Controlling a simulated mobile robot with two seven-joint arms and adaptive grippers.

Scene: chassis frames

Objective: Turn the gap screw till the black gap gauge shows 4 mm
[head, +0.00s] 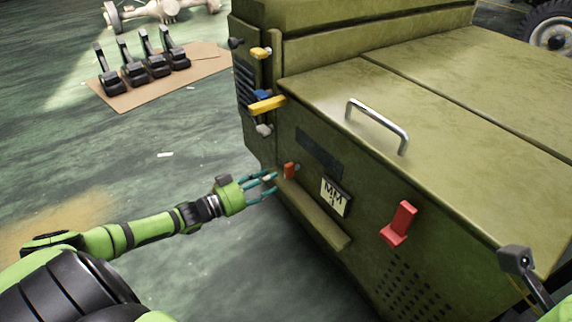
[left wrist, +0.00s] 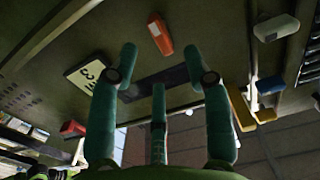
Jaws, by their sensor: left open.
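The gap gauge (head: 335,196) is a black-framed pale plate on the front of the olive machine. It reads MM and 3, and the same 3 shows upside down in the left wrist view (left wrist: 92,75). A small orange-red knob (head: 289,170), which looks like the gap screw, sticks out left of the gauge. It also shows in the left wrist view (left wrist: 160,37), beyond the fingertips. My left gripper (head: 270,184) is open, its teal fingers pointing at the knob with space between them. I see no clear contact. My right gripper's fingers are out of view.
A red lever (head: 399,224) is right of the gauge. Yellow handles (head: 267,104) stick out at the machine's left corner. A ledge (head: 315,222) runs below the knob. A metal handle (head: 378,124) is on top. Several black pedals stand on a cardboard sheet (head: 130,98).

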